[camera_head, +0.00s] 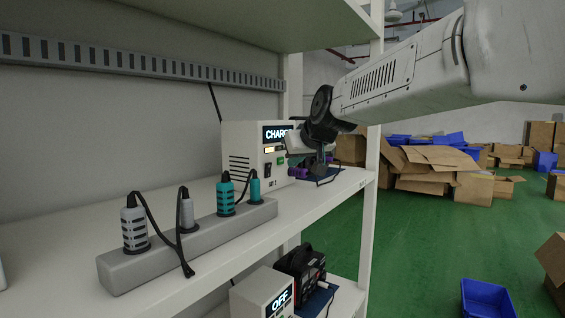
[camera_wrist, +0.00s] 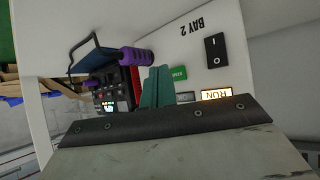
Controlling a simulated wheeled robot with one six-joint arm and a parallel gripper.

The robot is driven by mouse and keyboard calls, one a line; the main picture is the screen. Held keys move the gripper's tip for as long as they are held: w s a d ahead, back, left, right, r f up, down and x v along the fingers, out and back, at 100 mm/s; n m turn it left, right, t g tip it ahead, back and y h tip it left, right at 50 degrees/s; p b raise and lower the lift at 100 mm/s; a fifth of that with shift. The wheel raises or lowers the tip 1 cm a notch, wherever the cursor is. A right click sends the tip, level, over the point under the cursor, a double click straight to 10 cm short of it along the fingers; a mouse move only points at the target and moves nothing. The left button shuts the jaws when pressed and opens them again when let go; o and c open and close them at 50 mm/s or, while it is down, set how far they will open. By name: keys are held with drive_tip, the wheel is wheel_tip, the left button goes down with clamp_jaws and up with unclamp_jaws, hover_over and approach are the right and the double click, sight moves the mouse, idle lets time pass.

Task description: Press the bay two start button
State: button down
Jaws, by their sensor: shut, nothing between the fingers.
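The bay two unit is a white charger box (camera_head: 243,150) on the upper shelf, its display reading "CHARG" with the rest hidden by my arm. In the wrist view its front, labelled BAY 2, appears upside down with a black rocker switch (camera_wrist: 215,50), a lit amber RUN lamp (camera_wrist: 216,94) and a green start button (camera_wrist: 179,73). The green button also shows in the head view (camera_head: 281,161). My gripper (camera_wrist: 157,70) is shut and empty, its teal fingertips right beside the green button. I cannot tell whether they touch it. A grey button beside RUN is partly hidden.
Purple-handled clamps (camera_wrist: 135,56) and a black device (camera_wrist: 112,88) lie close to the fingers. A power strip (camera_head: 190,240) with several plugs lies on the shelf. Below stands another unit reading OFF (camera_head: 262,293). Boxes and blue bins lie on the green floor.

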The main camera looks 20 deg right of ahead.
drive_tip(key=shift+s+d, duration=0.85)
drive_tip(key=shift+s, duration=0.2)
drive_tip(key=shift+s+d, duration=0.8)
drive_tip(key=shift+s, duration=0.25)
drive_tip(key=s+f+g, duration=0.3)
drive_tip(key=s+f, duration=0.4)
drive_tip(key=s, duration=0.5)
drive_tip(key=s+a+f+m+g+h, duration=0.1)
drive_tip(key=s+f+g, duration=0.2)
drive_tip(key=s+f, duration=0.4)
drive_tip(key=s+f+g, duration=0.3)
drive_tip(key=s+f, duration=0.4)
drive_tip(key=s, duration=1)
drive_tip(key=shift+s+a+m+g, duration=0.3)
drive_tip(key=shift+s+a, duration=0.05)
drive_tip(key=shift+s, duration=0.05)
